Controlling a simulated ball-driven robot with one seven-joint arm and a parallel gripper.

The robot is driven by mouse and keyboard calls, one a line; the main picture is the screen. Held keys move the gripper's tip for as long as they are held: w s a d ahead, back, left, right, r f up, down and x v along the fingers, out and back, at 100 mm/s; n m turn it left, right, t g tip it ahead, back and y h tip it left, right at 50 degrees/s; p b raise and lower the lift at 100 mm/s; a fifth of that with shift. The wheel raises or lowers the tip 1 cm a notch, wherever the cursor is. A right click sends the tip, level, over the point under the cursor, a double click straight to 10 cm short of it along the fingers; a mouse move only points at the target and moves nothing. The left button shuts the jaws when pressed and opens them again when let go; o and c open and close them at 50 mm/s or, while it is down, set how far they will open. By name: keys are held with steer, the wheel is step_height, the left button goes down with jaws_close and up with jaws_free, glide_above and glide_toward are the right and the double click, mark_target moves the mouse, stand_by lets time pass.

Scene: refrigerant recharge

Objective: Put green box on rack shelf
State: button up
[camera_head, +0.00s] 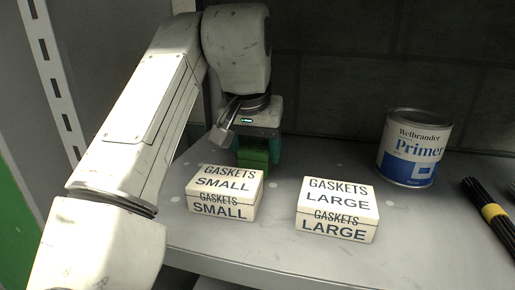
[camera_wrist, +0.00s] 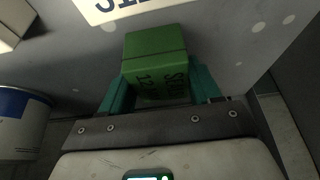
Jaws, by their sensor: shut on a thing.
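The green box (camera_head: 254,153) is at the rear left of the grey rack shelf (camera_head: 300,257), behind the small gaskets box. My gripper (camera_head: 257,140) is shut on it from above. In the wrist view the green box (camera_wrist: 157,62) sits between the two teal fingers of my gripper (camera_wrist: 158,88), with dark lettering on its side. The box is at or very near the shelf surface; I cannot tell whether it touches, since its base is partly hidden.
A white small gaskets box (camera_head: 224,193) stands just in front of the green box. A white large gaskets box (camera_head: 337,209) stands to its right. A blue and white primer can (camera_head: 413,148) and black tools (camera_head: 489,215) are at the right. The shelf's middle rear is clear.

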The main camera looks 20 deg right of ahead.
steer(key=o, duration=1.1)
steer(key=shift+c, duration=0.2)
steer(key=shift+r, duration=0.35)
steer(key=p+v, duration=0.3)
steer(key=v, duration=0.8)
steer(key=shift+s+r, duration=0.15)
steer(key=shift+a, duration=0.1)
